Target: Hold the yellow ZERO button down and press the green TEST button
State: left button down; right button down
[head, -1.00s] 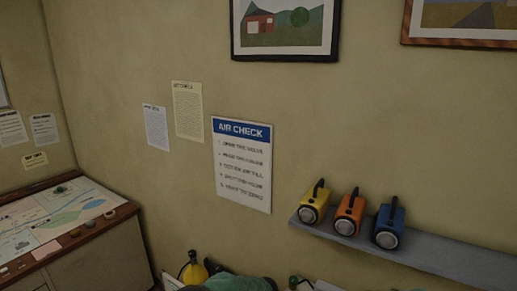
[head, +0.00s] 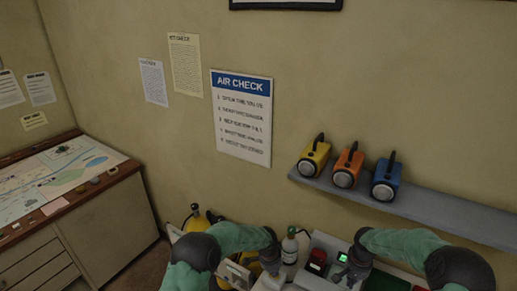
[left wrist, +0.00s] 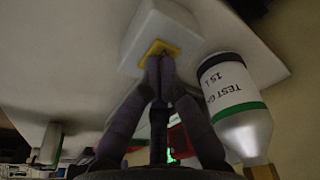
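The yellow ZERO button (left wrist: 163,49) shows as a yellow square on a white box (left wrist: 160,25) in the left wrist view. My left gripper (left wrist: 160,62) has its fingertips together over that square and partly hides it; I cannot tell how far the button is pressed. In the head view the left gripper (head: 270,262) is low in the middle, and the button is not made out. My right gripper (head: 350,272) is to its right, beside a small bright green patch (head: 342,257). I cannot tell whether this patch is the TEST button, or how the right fingers stand.
A white TEST GAS bottle (left wrist: 235,100) with a green band stands close beside the left fingers; it also shows in the head view (head: 290,246). A red item (head: 316,260) sits between the grippers. A shelf (head: 420,207) with several lamps hangs above, below-right of an AIR CHECK poster (head: 241,115).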

pick_arm(q)
jog(key=shift+f, duration=0.1)
pick_arm(e)
jog(key=shift+r, duration=0.5)
